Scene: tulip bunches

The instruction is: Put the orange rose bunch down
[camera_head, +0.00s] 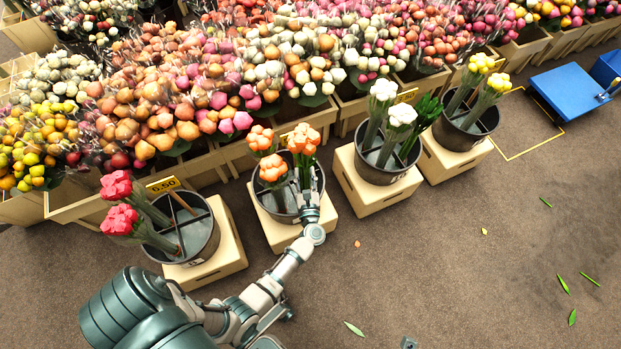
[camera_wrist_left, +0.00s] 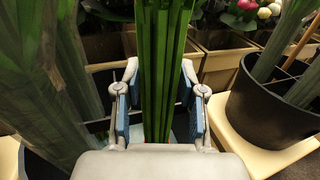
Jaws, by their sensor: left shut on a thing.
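Three orange rose bunches show at the second bucket from the left in the head view. My left gripper (camera_head: 308,200) reaches over that dark bucket (camera_head: 272,205) and is shut on the stems of the right-hand orange rose bunch (camera_head: 303,138). The other two orange bunches, one at the back (camera_head: 261,138) and one in front (camera_head: 272,168), stand to its left. In the left wrist view the fingers (camera_wrist_left: 160,110) press on upright green stems (camera_wrist_left: 163,60) from both sides. The held stems' lower ends are hidden, so I cannot tell whether they touch the bucket floor.
A bucket with red bunches (camera_head: 118,203) stands on the left. Buckets with white (camera_head: 402,113) and yellow (camera_head: 481,62) bunches stand on the right. Crates of mixed flowers fill the back. A blue platform (camera_head: 570,93) is at the far right. The front floor is mostly clear.

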